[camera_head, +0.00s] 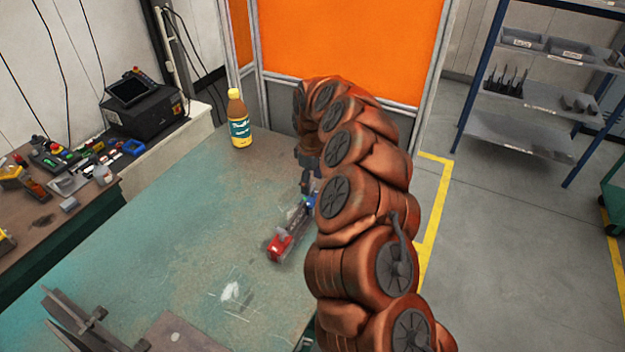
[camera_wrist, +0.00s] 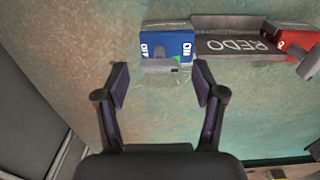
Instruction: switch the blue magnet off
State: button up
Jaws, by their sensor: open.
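The blue magnet (camera_wrist: 180,42) is at the top middle of the wrist view, with OFF on its left and ON on its right. A grey lever (camera_wrist: 158,66) sits along its near edge, with a small green mark by the ON end. My gripper (camera_wrist: 160,70) is open, its two fingers on either side of the lever, apart from it as far as I can see. In the head view a little of the blue magnet (camera_head: 309,201) shows beside my arm; the gripper there is mostly hidden.
A dark bar (camera_wrist: 238,45) marked REDO joins the blue magnet to a red magnet (camera_wrist: 293,43). They lie on the green table (camera_head: 190,210). A bottle (camera_head: 239,122) stands at the back, and dark metal parts (camera_head: 85,315) lie at the front left. The table's middle is mostly clear.

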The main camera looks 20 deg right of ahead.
jog(key=shift+f, duration=0.5)
jog(key=c, duration=1.1)
jog(key=shift+c, duration=0.3)
